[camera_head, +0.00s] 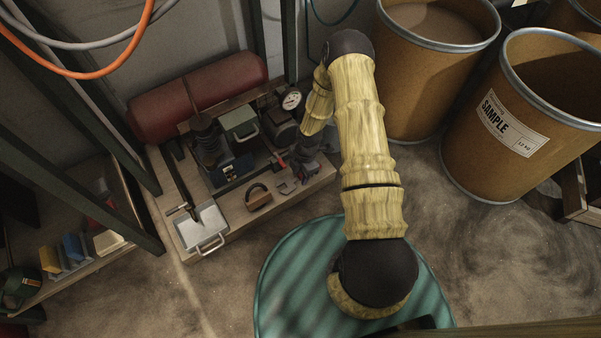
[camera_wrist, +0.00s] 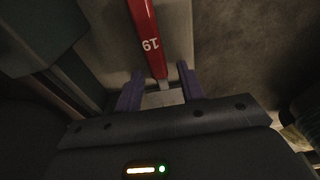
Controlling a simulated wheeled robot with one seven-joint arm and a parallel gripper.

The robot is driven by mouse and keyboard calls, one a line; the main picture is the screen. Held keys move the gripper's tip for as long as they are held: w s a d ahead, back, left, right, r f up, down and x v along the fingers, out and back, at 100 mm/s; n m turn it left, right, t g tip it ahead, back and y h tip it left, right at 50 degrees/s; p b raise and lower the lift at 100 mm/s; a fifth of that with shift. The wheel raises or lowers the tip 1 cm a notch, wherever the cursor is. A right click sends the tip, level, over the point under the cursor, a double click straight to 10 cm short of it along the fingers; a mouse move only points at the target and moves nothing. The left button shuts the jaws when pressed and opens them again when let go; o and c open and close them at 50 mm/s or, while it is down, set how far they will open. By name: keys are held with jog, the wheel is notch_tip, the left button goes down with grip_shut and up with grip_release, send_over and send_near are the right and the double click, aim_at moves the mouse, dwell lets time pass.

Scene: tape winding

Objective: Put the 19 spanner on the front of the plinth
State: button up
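The red spanner marked 19 (camera_wrist: 150,42) shows in the wrist view. Its red handle runs from the top edge down to between the two fingers of my gripper (camera_wrist: 160,88). The purple fingers stand apart, one on each side, with a visible gap to the red handle. A grey surface lies between the fingertips; I cannot tell if it is part of the spanner. In the head view my gripper (camera_head: 306,148) is low over the right part of a pale wooden base (camera_head: 285,214), which looks like the plinth. A small red piece (camera_head: 280,161) lies left of the gripper; I cannot tell if it is the spanner.
On the base are a pressure gauge (camera_head: 291,100), a brown padlock-shaped block (camera_head: 258,197) and a pale metal tray (camera_head: 203,228). A red tank (camera_head: 197,97) lies behind. Cardboard drums (camera_head: 512,143) stand at right, a teal drum lid (camera_head: 290,285) in front. Green posts (camera_head: 95,140) stand at left.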

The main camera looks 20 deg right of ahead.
notch_tip(320, 180, up, 12)
jog(key=d+p, duration=0.1)
jog(key=p, duration=0.5)
jog(key=shift+w+d, duration=0.25)
jog(key=shift+d, duration=0.1)
jog(key=shift+r, duration=0.15)
notch_tip(320, 180, up, 19)
jog(key=s+m+t+h, duration=0.1)
jog(key=s+m+h, duration=0.15)
jog(key=m, duration=0.75)
jog(key=s+a+r+m+t, duration=0.1)
jog(key=s+r+m+t, duration=0.1)
jog(key=s+r+m, duration=0.9)
notch_tip(320, 180, up, 3)
jog(key=shift+f+m+y, duration=0.2)
jog(key=shift+m+y, duration=0.1)
jog(key=shift+y, duration=0.05)
jog(key=shift+s+p, duration=0.1)
jog(key=shift+p, duration=0.2)
